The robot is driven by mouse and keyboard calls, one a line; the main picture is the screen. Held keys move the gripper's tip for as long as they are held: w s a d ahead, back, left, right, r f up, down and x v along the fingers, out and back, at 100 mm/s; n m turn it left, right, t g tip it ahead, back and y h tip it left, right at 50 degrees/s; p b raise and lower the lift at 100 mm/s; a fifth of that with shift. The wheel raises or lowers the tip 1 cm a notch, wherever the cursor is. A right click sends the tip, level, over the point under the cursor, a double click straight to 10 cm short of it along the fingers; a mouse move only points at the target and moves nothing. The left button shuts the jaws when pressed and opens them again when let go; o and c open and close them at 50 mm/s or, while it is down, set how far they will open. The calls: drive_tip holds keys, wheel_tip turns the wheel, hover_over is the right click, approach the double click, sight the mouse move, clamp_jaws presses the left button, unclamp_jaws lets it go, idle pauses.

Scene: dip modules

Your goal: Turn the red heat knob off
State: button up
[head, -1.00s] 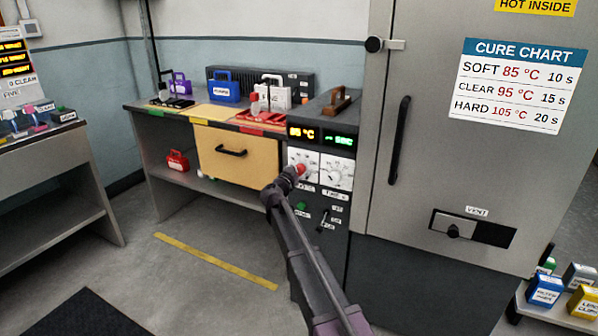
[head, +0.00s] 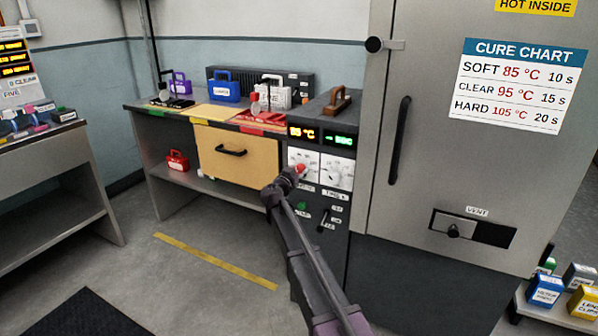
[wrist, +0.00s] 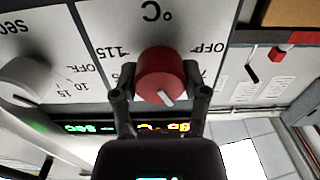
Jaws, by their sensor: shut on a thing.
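The red heat knob (head: 299,169) is on the white dial panel of the control box, under the orange temperature display (head: 302,133). In the wrist view the knob (wrist: 160,72) is centred and its white pointer faces the bottom of the picture. The dial there looks upside down, with OFF on the right and 115 on the left. My gripper (wrist: 160,93) is at the knob, one finger on each side, shut on it. In the head view my gripper (head: 292,175) hides part of the dial.
A white time knob (wrist: 22,80) is beside the heat dial. A green button (head: 302,206) and a small lever (head: 322,220) are below. The grey cabinet door with its black handle (head: 399,140) stands close on the right. A bench drawer (head: 238,157) is on the left.

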drive_tip(key=n, duration=0.3)
drive_tip(key=shift+w+n, duration=0.1)
drive_tip(key=shift+n, duration=0.2)
drive_tip(key=n, duration=0.3)
drive_tip(key=shift+n, duration=0.4)
drive_tip(key=n, duration=0.3)
drive_tip(key=shift+n, duration=2.3)
drive_tip(key=o, duration=1.1)
drive_tip(key=shift+o, duration=0.2)
drive_tip(key=shift+f, duration=0.1)
